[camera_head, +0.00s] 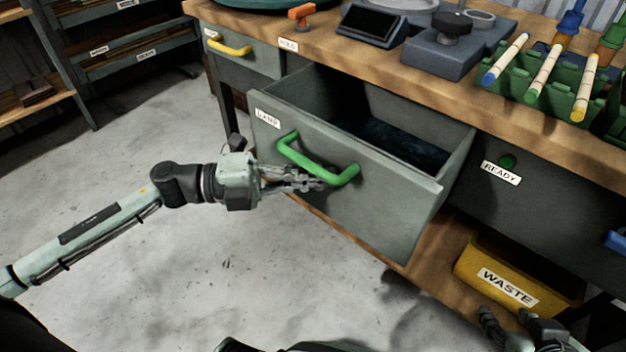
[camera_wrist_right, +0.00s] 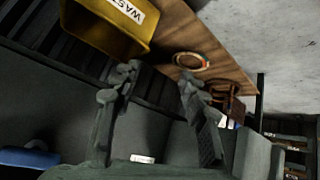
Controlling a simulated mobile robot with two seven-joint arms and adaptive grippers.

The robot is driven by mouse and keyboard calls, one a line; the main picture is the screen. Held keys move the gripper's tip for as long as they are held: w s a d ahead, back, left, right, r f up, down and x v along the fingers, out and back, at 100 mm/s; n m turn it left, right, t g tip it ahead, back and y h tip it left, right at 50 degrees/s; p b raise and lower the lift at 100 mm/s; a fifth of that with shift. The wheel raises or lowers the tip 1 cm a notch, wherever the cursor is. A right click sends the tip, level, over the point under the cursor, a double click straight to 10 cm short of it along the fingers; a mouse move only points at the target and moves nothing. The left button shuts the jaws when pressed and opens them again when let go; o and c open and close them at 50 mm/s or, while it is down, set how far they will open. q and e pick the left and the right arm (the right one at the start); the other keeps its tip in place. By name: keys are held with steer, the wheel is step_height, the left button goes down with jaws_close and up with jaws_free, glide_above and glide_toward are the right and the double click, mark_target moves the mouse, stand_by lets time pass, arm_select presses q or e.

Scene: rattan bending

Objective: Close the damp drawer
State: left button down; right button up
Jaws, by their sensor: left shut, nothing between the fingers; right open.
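The damp drawer (camera_head: 345,205) is pulled well out of the workbench in the head view, with its label partly readable at its left end. Its green handle (camera_head: 316,168) is on the front. The inside is dark and looks empty where I can see it. My left gripper (camera_head: 318,183) is shut and empty at the drawer front, its fingertips beside the handle; I cannot tell whether they touch. My right gripper (camera_head: 520,318) is low at the lower right. In the right wrist view it (camera_wrist_right: 160,85) is open with nothing between its fingers.
The wooden bench top (camera_head: 385,85) carries a scale (camera_head: 372,25), a grey device (camera_head: 452,45) and a green rack (camera_head: 555,85) with several sticks. A yellow WASTE bin (camera_head: 517,274) stands on the lower shelf. A drawer with a yellow handle (camera_head: 228,46) is left. The floor left is clear.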

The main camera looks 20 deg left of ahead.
arm_select(q)
steer(key=w+d, duration=0.3)
steer(key=w, duration=0.5)
steer(key=w+d+b, duration=0.1)
steer(key=w+d, duration=0.2)
steer(key=w, duration=0.6)
arm_select(e)
steer(key=w+a+r+t+y, duration=0.2)
steer(key=w+a+r+t, duration=0.1)
steer(key=w+a+r, duration=0.1)
steer(key=shift+a+r+n, duration=0.3)
steer(key=shift+a+r, duration=0.15)
steer(key=shift+a, duration=0.1)
arm_select(q)
steer(key=shift+a+r, duration=0.1)
steer(key=shift+r, duration=0.1)
